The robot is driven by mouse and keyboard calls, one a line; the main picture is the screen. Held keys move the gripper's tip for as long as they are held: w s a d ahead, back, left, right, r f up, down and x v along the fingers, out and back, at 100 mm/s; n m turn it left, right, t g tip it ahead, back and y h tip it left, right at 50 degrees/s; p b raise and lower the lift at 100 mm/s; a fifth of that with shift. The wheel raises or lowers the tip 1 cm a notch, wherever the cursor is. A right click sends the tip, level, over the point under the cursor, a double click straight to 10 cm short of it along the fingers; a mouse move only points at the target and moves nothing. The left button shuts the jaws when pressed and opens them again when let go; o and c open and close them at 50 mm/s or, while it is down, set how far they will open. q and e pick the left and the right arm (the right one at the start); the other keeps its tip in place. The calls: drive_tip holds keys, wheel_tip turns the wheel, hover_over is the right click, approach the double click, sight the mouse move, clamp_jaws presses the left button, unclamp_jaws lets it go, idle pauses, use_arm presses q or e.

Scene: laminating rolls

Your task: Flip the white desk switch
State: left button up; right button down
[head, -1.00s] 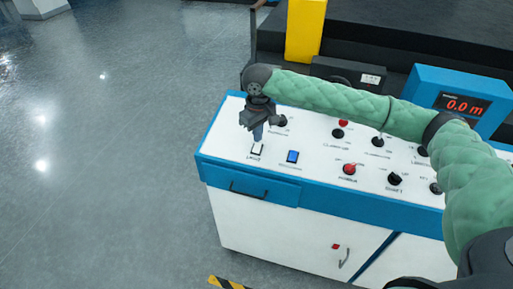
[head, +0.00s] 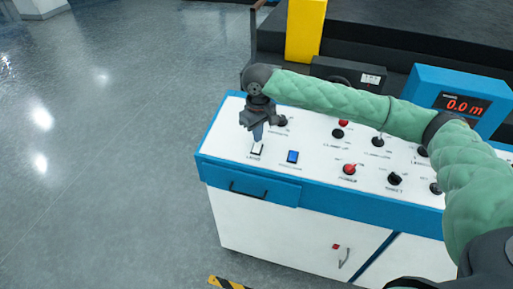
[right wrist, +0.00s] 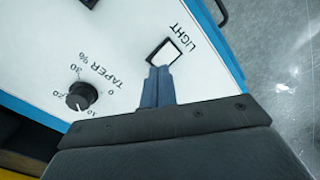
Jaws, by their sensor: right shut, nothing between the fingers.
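The white desk switch (head: 257,149), a small white rocker in a black frame labelled LIGHT, sits at the left end of the white control desk top (head: 320,165). In the right wrist view the switch (right wrist: 165,52) shows just beyond my fingertips, its near edge partly hidden by them. My right gripper (head: 258,138) points down at the switch, shut and empty, its blue fingers (right wrist: 158,80) together at the switch's near edge. I cannot tell whether they touch it. My left gripper is not in view.
A blue-lit switch (head: 292,156) is right of the white one. A TAPER % knob (right wrist: 80,95) lies close by. Red and black knobs, including a red one (head: 349,169), and a meter display (head: 463,104) stand farther right. Open floor lies left of the desk.

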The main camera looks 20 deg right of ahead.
drive_tip(key=shift+f, duration=0.3)
idle(0.5)
